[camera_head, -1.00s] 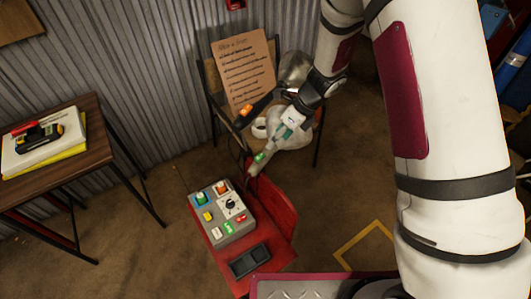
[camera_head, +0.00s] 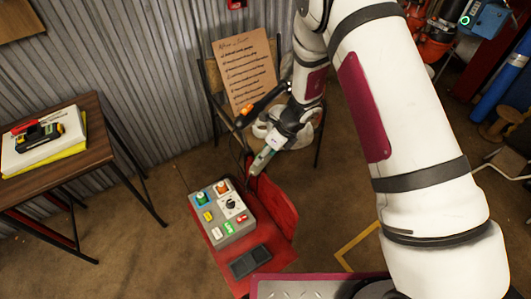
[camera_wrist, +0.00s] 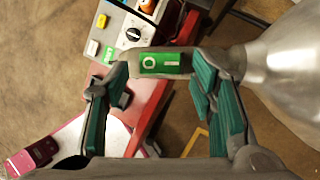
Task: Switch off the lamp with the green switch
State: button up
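In the wrist view a green rocker switch (camera_wrist: 162,62), marked O and I, sits on a grey bar joined to a silver lamp head (camera_wrist: 285,65) at the right. My gripper (camera_wrist: 160,75) is open, its teal-padded fingers apart on both sides of the switch. I cannot tell whether they touch the bar. Which side of the rocker is pressed, and whether the lamp is lit, is unclear. In the head view my gripper (camera_head: 266,154) points down at the bar and covers most of the lamp. A black bar with an orange switch (camera_head: 246,109) is close behind.
A grey control box (camera_head: 221,212) with coloured switches and a dial stands on a red chair (camera_head: 270,240), near my gripper. A dark chair behind holds a cardboard note (camera_head: 245,70). A wooden table (camera_head: 85,145) stands at left. Open floor lies between.

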jog(key=c, duration=0.9)
jog(key=shift+r, duration=0.1)
jog(key=shift+a+t, duration=0.15)
jog(key=shift+t, duration=0.35)
jog(key=shift+s+h+p, duration=0.1)
jog(key=shift+h+p, duration=0.2)
jog(key=shift+h, duration=0.1)
jog(key=o, duration=1.2)
